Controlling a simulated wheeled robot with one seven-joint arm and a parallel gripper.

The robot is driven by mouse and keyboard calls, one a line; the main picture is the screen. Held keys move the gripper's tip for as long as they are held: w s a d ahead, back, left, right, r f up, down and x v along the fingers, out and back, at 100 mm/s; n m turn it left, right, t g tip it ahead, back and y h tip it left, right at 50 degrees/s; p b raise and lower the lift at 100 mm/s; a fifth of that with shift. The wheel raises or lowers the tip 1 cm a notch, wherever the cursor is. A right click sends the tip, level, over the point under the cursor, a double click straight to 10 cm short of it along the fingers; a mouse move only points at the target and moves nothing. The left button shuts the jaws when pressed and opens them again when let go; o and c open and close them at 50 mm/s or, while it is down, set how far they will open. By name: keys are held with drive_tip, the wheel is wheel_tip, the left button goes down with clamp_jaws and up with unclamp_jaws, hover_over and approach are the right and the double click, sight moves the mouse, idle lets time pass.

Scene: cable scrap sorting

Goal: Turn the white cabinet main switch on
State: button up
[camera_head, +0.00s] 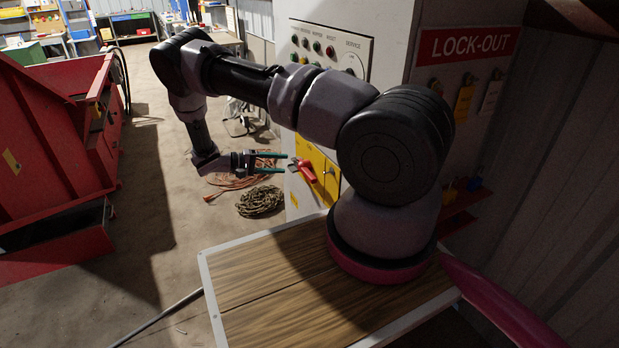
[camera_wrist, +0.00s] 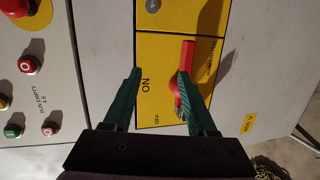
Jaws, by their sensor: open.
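The white cabinet (camera_head: 390,30) stands beyond my arm, with a yellow switch panel (camera_head: 328,181) low on its front. The red main switch handle (camera_head: 305,169) sits on that panel and looks tilted. In the wrist view the red handle (camera_wrist: 189,55) lies along the right part of the yellow plate (camera_wrist: 157,50), and lettering like "ON" shows to its left. My gripper (camera_head: 285,163) is open and empty in front of the panel. In the wrist view its green fingers (camera_wrist: 160,72) straddle the lettering, and the right finger overlaps the handle. I cannot tell whether they touch.
Buttons and lamps (camera_head: 317,47) sit higher on the cabinet. A red emergency button (camera_wrist: 18,7) shows left in the wrist view. A lock-out board (camera_head: 470,42) hangs at right. Coiled rope (camera_head: 261,201) and orange cable lie on the floor. A red container (camera_head: 50,150) stands at left.

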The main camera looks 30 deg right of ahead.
sight(307, 177)
wheel_tip(307, 177, down, 8)
drive_tip(key=s+d+n+t+h, duration=0.1)
drive_tip(key=n+t+h, duration=0.1)
drive_tip(key=t+h, duration=0.1)
drive_tip(key=d, duration=1)
drive_tip(key=shift+w+d+f, duration=0.1)
drive_tip(key=shift+d+f, duration=0.1)
drive_tip(key=shift+d, duration=0.05)
clamp_jaws()
idle(0.8)
